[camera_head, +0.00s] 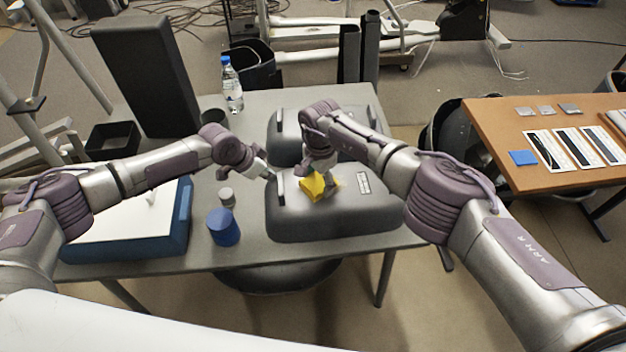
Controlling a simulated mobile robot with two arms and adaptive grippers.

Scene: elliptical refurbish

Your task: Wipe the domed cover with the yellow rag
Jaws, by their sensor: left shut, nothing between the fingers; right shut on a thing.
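The dark grey domed cover (335,221) lies near the front right of the grey table, with a label (363,182) on its top and a raised handle at its left end. The yellow rag (313,188) is on top of the cover, left of the label. My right gripper (311,178) is over the cover, pointing down, shut on the rag; its fingertips are partly hidden. My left gripper (270,176) is shut and empty, beside the handle at the cover's left end. I cannot tell whether it touches the handle.
A second dark cover (285,150) stands behind. A blue cylinder (222,227), a small grey cylinder (226,197) and a blue box with a white top (125,222) are to the left. A water bottle (231,86) and a tall dark block (147,75) stand at the back. A wooden table (490,125) is at right.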

